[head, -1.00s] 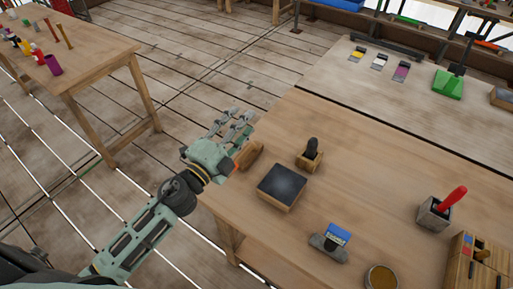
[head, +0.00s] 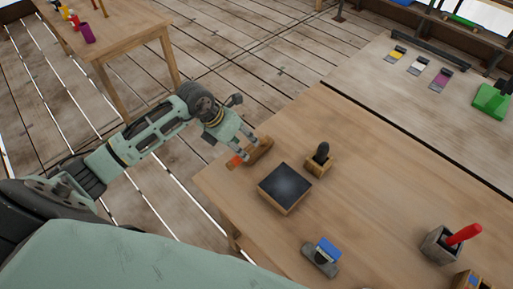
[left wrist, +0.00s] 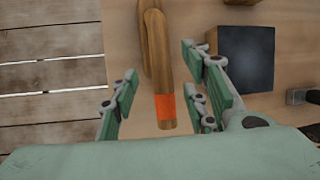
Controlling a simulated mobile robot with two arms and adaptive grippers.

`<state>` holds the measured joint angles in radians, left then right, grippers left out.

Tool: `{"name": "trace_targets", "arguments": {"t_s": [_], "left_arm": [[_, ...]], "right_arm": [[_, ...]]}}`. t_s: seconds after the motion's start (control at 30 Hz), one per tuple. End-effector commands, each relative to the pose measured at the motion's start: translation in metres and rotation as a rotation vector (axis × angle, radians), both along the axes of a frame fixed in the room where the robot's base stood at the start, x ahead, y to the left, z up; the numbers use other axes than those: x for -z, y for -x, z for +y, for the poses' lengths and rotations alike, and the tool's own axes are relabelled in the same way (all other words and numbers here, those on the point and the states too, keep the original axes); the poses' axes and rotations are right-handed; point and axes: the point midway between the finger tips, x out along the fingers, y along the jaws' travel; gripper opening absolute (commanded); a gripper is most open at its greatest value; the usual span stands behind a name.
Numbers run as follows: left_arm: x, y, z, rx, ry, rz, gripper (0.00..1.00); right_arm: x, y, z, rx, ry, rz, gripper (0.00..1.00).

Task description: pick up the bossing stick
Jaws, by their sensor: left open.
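The bossing stick (head: 262,148) is a wooden piece with an orange band at one end. It lies near the left edge of the workbench (head: 390,190). In the left wrist view the stick (left wrist: 156,55) runs lengthwise, its orange end toward my palm. My left gripper (head: 246,141) is open and points down at the stick, partly covering it in the head view. In the left wrist view its fingers (left wrist: 160,95) stand on either side of the stick, with gaps visible on both sides. My right gripper is not in view.
A dark-topped square block (head: 285,188) lies close to the right of the stick. A wooden holder with a black knob (head: 319,160) stands behind it. A blue-and-grey tool (head: 322,258) and a red-handled tool in a grey holder (head: 440,244) stand farther off. The bench middle is clear.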

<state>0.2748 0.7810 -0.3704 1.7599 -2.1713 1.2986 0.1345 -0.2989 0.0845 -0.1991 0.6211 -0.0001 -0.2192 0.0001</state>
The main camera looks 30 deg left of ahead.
Motion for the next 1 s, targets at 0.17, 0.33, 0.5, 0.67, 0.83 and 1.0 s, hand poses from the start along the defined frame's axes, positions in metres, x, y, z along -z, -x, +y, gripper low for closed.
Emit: {"name": "trace_targets", "arguments": {"t_s": [0.17,0.33,0.5,0.67,0.83,1.0], "left_arm": [[0.015,-0.006,-0.008,0.000,0.006,0.002,0.42],[0.039,-0.013,-0.014,0.000,0.005,0.001,0.42],[0.049,-0.016,-0.017,0.001,0.003,-0.001,0.42],[0.050,-0.016,-0.017,0.001,0.003,-0.003,0.42],[0.050,-0.016,-0.016,0.001,0.003,-0.003,0.31],[0.050,-0.016,-0.017,0.001,0.004,-0.002,0.16]], "right_arm": [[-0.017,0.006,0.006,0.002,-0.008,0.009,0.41],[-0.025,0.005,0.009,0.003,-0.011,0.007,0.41],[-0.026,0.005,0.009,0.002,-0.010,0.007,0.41],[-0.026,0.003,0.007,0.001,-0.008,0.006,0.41],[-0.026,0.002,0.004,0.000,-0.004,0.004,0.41],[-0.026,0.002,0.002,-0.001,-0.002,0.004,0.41]]}}
